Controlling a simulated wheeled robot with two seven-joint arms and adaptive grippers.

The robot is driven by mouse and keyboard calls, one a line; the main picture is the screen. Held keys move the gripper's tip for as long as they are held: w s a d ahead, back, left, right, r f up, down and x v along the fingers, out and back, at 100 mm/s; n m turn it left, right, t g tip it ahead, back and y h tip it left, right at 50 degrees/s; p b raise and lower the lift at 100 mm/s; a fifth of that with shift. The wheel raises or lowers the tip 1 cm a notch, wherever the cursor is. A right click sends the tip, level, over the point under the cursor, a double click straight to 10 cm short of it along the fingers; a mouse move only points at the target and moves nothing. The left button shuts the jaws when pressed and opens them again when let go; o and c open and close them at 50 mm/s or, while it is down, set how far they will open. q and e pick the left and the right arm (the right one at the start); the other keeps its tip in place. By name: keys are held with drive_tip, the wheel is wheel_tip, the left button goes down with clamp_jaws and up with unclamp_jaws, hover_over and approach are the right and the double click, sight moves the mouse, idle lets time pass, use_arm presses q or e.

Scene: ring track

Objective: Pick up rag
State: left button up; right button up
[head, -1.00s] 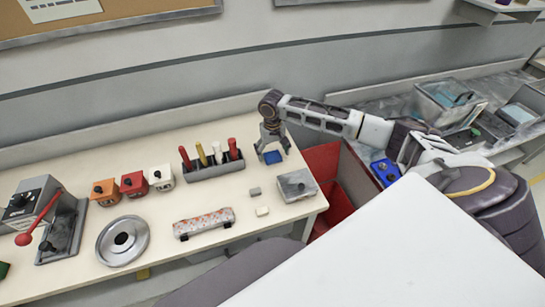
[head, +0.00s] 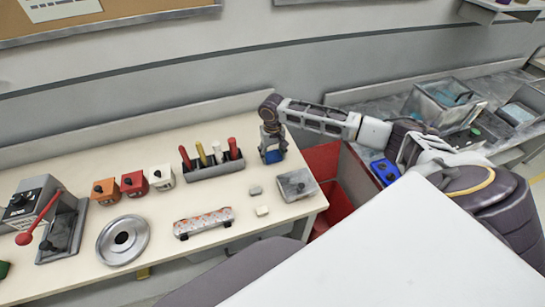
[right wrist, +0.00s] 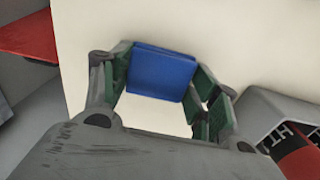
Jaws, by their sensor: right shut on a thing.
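The rag (head: 273,157) is a small blue folded square at the back right of the cream workbench (head: 170,207). My right gripper (head: 271,148) points down over it and is shut on it. In the right wrist view the rag (right wrist: 161,72) sits between the two green-padded fingers. I cannot tell whether it still touches the bench. My left gripper is not in view.
A rack (head: 214,169) with several coloured-handled tools stands just left of my right gripper. A grey metal box (head: 297,184) and small blocks (head: 262,211) lie in front. A red bin (head: 335,180) is beside the bench's right end.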

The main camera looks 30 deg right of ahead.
sight(272, 155)
drive_tip(key=shift+r, duration=0.15)
wheel_tip(272, 155, up, 10)
drive_tip(key=shift+f, duration=0.15)
idle(0.7)
idle(0.3)
drive_tip(key=shift+o, duration=0.8)
drive_tip(key=shift+c, duration=1.1)
drive_tip(key=shift+a+f, duration=0.1)
